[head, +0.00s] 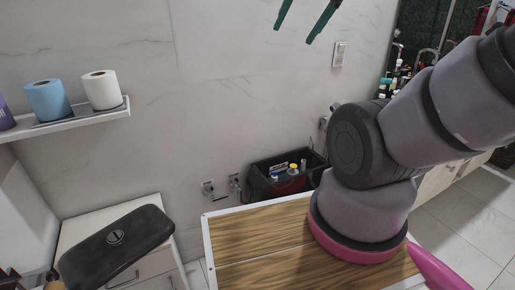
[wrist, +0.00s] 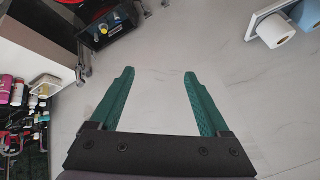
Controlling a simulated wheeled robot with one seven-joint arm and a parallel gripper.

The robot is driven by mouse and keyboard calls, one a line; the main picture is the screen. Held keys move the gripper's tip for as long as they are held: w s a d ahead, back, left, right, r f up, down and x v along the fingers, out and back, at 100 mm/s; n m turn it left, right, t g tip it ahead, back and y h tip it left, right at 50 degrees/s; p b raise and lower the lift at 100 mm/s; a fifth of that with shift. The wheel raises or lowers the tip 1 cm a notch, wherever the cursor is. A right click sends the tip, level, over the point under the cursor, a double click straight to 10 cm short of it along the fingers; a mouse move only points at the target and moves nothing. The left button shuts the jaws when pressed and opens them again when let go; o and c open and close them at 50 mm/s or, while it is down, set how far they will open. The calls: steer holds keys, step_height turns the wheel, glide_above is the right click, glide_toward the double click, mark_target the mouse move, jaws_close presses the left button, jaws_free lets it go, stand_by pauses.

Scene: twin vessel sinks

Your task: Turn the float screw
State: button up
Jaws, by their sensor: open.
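My gripper (head: 293,35) is open and empty, high in front of the marble wall. Its two green fingers also show wide apart in the wrist view (wrist: 159,73). An open dark tank (head: 258,186) stands low by the wall in the head view, well below my gripper. It shows at the upper left of the wrist view (wrist: 120,47). Inside the tank are small fittings, among them a yellow-topped part (head: 293,169) and a blue part (head: 275,178). I cannot tell which small part is the float screw.
A dark lid with a round button (head: 116,237) lies on a white cabinet (head: 85,215) at lower left. A shelf (head: 75,122) holds blue and white rolls. Wall valves (head: 208,187) sit left of the tank. Bottles and taps stand at right. Space around my gripper is free.

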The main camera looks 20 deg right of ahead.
stand_by(0.3)
steer(key=n+g+h, duration=0.1)
steer(key=g+h, duration=0.1)
steer(key=g, duration=0.5)
glide_above(274, 174)
step_height(274, 174, down, 59)
step_height(274, 174, down, 11)
steer(key=shift+d+f, duration=0.1)
steer(key=shift+d, duration=0.05)
